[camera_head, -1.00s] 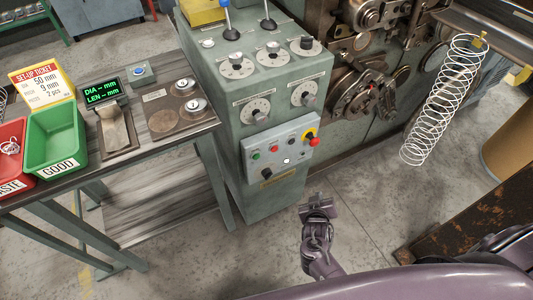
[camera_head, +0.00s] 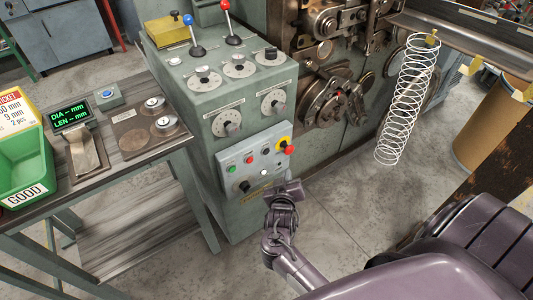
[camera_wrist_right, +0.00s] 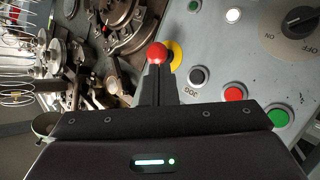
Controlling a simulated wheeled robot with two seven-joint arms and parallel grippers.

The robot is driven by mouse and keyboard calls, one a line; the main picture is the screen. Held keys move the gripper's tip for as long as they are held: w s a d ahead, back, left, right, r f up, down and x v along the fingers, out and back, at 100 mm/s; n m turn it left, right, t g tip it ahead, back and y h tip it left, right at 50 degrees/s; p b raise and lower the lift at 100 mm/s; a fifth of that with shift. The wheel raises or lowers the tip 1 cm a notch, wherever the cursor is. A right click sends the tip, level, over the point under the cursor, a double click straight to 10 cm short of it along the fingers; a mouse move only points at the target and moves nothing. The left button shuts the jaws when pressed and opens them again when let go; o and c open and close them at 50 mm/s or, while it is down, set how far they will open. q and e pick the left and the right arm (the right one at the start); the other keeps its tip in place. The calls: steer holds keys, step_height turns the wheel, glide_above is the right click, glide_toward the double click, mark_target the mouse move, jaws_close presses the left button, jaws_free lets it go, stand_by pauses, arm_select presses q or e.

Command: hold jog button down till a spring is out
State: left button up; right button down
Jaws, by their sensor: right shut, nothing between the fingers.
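The control panel (camera_head: 255,172) is on the front of the green machine cabinet. Its black jog button (camera_head: 264,152) sits between a red button (camera_head: 249,159) and a red mushroom button with a yellow ring (camera_head: 287,149). The right wrist view shows the jog button (camera_wrist_right: 197,76) beside its "JOG" label. My right gripper (camera_head: 288,186) is shut and empty, just in front of the panel's lower right. In the wrist view its fingertips (camera_wrist_right: 157,70) overlap the red mushroom button; contact cannot be told. A long white spring (camera_head: 405,105) hangs at the right. My left gripper is out of view.
The coiler's mechanism (camera_head: 330,100) is right of the panel. A brown rusty edge (camera_head: 465,185) stands at right. Floor before the cabinet is clear.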

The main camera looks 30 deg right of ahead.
mark_target(266, 152)
steer(key=w+b, duration=0.3)
steer(key=w, duration=0.4)
steer(key=shift+w+a, duration=0.3)
steer(key=shift+w, duration=0.05)
steer(key=shift+w, duration=0.1)
stand_by(1.6)
steer(key=shift+w, duration=0.35)
